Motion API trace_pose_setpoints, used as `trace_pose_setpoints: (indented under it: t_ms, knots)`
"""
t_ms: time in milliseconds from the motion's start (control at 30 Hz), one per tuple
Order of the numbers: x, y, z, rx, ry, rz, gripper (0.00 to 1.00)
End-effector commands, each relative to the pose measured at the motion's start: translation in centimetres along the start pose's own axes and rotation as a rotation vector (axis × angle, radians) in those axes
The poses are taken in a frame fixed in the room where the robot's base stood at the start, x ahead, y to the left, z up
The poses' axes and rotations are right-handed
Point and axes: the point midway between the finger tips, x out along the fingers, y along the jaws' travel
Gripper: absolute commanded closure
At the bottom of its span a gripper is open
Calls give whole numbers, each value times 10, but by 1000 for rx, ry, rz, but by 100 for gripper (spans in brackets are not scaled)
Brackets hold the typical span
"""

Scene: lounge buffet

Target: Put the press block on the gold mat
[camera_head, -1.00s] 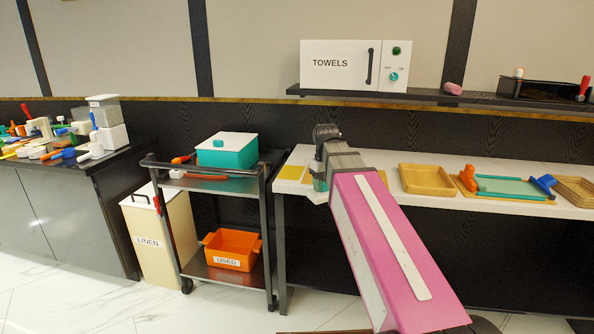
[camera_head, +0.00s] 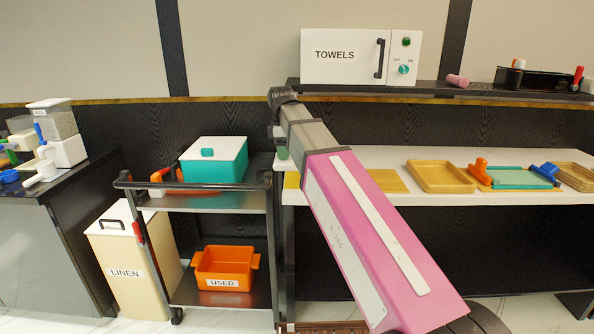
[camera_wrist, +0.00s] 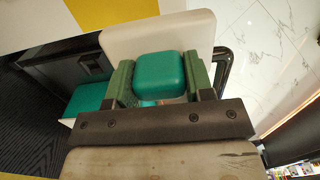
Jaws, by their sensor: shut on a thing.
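My gripper (camera_wrist: 160,82) has its green fingers shut on the teal grip of the press block (camera_wrist: 158,66). A pale rounded slab beneath the grip looks like the block's body. In the head view my gripper (camera_head: 282,150) is at the left end of the white table, mostly hidden by my arm; the block is not clear there. A yellow-gold patch (camera_head: 291,181) shows left of my arm and a gold mat (camera_head: 388,181) right of it; I cannot tell if they are one mat. A yellow mat (camera_wrist: 104,12) also shows beyond the block in the wrist view.
The white table (camera_head: 430,157) also bears a wooden tray (camera_head: 441,177) and a teal board with orange and blue clamps. A cart (camera_head: 225,202) with a teal box (camera_head: 214,161) stands to the left. A shelf (camera_head: 440,88) with a TOWELS cabinet hangs above.

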Motion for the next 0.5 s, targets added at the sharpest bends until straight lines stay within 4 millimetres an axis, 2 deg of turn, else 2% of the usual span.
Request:
trace_pose_setpoints:
  t_ms: [33,300,500]
  knots:
    - [6,12,5,2,-1,-2,91]
    - [38,55,30,3,0,-1,91]
    - [51,73,40,2,1,0,91]
